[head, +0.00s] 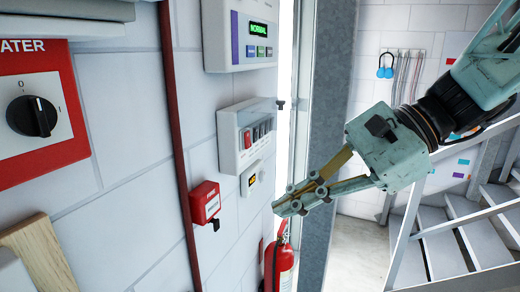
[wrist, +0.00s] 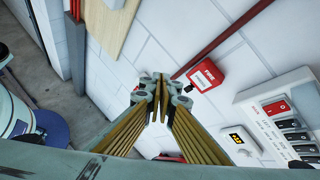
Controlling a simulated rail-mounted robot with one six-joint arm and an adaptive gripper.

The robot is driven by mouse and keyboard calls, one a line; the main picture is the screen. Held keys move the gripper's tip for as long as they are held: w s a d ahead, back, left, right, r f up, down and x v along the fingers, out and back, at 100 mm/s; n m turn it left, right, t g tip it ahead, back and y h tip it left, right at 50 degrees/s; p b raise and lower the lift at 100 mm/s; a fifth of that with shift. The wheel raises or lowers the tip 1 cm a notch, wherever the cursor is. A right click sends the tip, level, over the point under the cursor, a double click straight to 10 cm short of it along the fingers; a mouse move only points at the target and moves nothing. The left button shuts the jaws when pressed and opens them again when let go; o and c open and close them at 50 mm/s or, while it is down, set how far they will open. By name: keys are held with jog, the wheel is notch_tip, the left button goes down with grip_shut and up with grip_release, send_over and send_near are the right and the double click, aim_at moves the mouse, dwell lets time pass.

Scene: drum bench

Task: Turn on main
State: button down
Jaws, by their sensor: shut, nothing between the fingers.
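A white breaker box (head: 224,150) with a raised clear cover is on the white block wall. It holds a red switch (head: 247,138) at its left end and several dark switches (head: 264,130) beside it. I take the red switch as the main, though its label is unreadable. The wrist view shows the box (wrist: 252,114) at the right, with the red switch (wrist: 276,107). The switch's position is unclear. My gripper (head: 278,206) is shut and empty, below and right of the box in the head view, apart from it. Its fingertips (wrist: 160,88) are together in the wrist view.
A red fire call box (head: 205,202) is left of and below the breaker box. A display panel (head: 240,40) is above. A small yellow-display unit (head: 251,178) is below. A fire extinguisher (head: 279,268) stands under my gripper. A rotary switch (head: 32,116) is far left.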

aim_at(249, 146)
jog(key=w+d+r+m+t+y+b, duration=0.1)
jog(key=w+d+m+t+y, duration=0.1)
jog(key=w, duration=0.8)
jog(key=w+d+r+m+t+y+b, duration=0.1)
jog(key=w+d+m, duration=0.4)
jog(key=w, duration=0.5)
jog(key=r+m+t+y, duration=0.1)
jog(key=m+t, duration=0.1)
jog(key=shift+w+d+t+y, duration=0.3)
jog(key=shift+w+d+t, duration=0.05)
jog(key=shift+t, duration=0.05)
jog(key=shift+a+r, duration=0.1)
jog(key=shift+a, duration=0.1)
jog(key=shift+p+x, duration=1.1)
jog(key=shift+x, duration=5.75)
jog(key=shift+w+b, duration=0.1)
jog(key=shift+b, duration=0.4)
jog(key=shift+f, duration=0.25)
